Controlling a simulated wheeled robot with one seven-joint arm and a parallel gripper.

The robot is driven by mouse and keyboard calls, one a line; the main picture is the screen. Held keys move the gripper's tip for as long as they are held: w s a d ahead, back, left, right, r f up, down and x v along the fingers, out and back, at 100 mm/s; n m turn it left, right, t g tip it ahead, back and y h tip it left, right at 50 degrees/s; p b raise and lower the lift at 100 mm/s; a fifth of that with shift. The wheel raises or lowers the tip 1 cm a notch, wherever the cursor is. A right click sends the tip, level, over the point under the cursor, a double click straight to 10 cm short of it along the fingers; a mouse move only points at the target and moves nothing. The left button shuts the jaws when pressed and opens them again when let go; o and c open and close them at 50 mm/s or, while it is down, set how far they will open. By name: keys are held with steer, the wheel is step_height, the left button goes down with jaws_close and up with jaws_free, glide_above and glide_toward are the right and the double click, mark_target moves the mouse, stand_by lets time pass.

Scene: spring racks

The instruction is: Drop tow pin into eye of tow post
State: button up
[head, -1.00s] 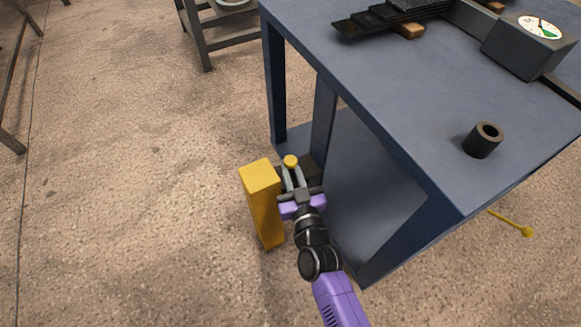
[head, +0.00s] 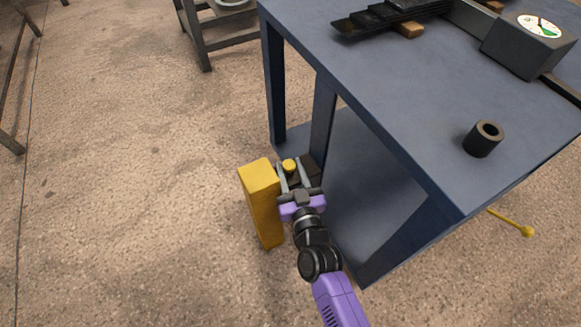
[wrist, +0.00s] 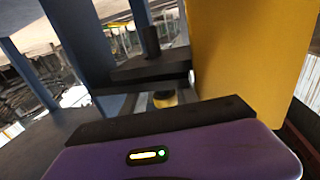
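The yellow tow post (head: 264,205) stands on the floor beside the blue table, with a dark bracket (head: 311,170) at its right side. The tow pin's yellow round head (head: 289,166) is next to the top of the post; it also shows in the wrist view (wrist: 164,99). The pin's shaft and the eye's hole are hidden, so I cannot tell how deep the pin sits. My gripper (head: 292,174) is open, its fingers spread on either side of the pin head with gaps. The post fills the right of the wrist view (wrist: 240,50).
The blue table (head: 390,110) stands close on the right of my arm. On it are a dark hollow cylinder (head: 484,139), a dial box (head: 530,45) and dark stacked plates (head: 385,18). A yellow ball-ended rod (head: 527,231) shows beyond the table.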

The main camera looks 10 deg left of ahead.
step_height(320, 180, up, 2)
steer(key=shift+a+r+p, duration=0.1)
steer(key=shift+p, duration=0.6)
step_height(320, 180, down, 2)
steer(key=b, duration=0.3)
steer(key=shift+s+r+p, duration=0.15)
steer(key=shift+r+p, duration=0.6)
steer(key=shift+p, duration=0.4)
steer(key=shift+b, duration=0.45)
